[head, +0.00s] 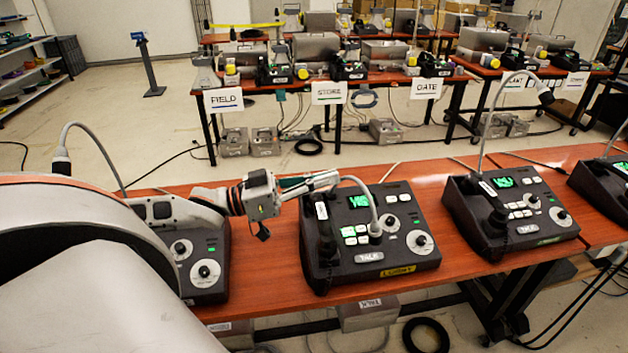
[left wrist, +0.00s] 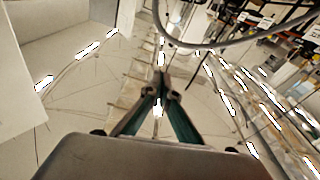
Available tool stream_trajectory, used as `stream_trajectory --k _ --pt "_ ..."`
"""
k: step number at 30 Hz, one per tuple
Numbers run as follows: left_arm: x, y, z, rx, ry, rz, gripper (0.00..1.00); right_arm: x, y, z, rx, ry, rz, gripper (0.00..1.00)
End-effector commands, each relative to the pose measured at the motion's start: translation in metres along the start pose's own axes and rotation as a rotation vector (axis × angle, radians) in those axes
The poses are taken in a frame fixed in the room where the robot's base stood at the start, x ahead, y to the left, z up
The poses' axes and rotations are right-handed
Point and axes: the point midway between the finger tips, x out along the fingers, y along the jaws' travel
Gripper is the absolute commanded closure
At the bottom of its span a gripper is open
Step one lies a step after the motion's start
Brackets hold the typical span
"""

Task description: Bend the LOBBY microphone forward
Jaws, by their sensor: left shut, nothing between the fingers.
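The LOBBY console (head: 352,283), a dark paging phone with a yellow LOBBY label (head: 398,270), stands on the near orange table. Its grey gooseneck microphone (head: 371,203) rises from the panel and curves over to the left at the top. My left gripper (head: 335,179) reaches in from the left with its fingertips at the curved top of the gooseneck. Its fingers are together with nothing between them, as the left wrist view (left wrist: 161,82) shows. A grey curved tube (left wrist: 195,46) arcs ahead of the fingertips there. I cannot tell whether they touch. The microphone's head is not clearly visible. My right gripper is not in view.
Another console (head: 207,290) sits partly under my left arm. A console with an upright gooseneck (head: 487,120) stands to the right, another at the right edge. The LOBBY handset (head: 325,225) lies on its console's left side.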

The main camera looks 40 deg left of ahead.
Motion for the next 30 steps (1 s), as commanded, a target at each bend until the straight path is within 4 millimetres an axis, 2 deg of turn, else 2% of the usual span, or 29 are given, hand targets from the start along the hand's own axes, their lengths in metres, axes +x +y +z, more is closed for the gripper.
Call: stream_trajectory --k 10,30 --pt "-0.023 0.000 0.000 -0.001 -0.002 -0.001 1.00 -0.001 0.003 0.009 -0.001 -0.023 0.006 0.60" --pt "-0.025 0.000 -0.001 0.000 0.000 0.000 1.00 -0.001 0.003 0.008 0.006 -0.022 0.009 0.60"
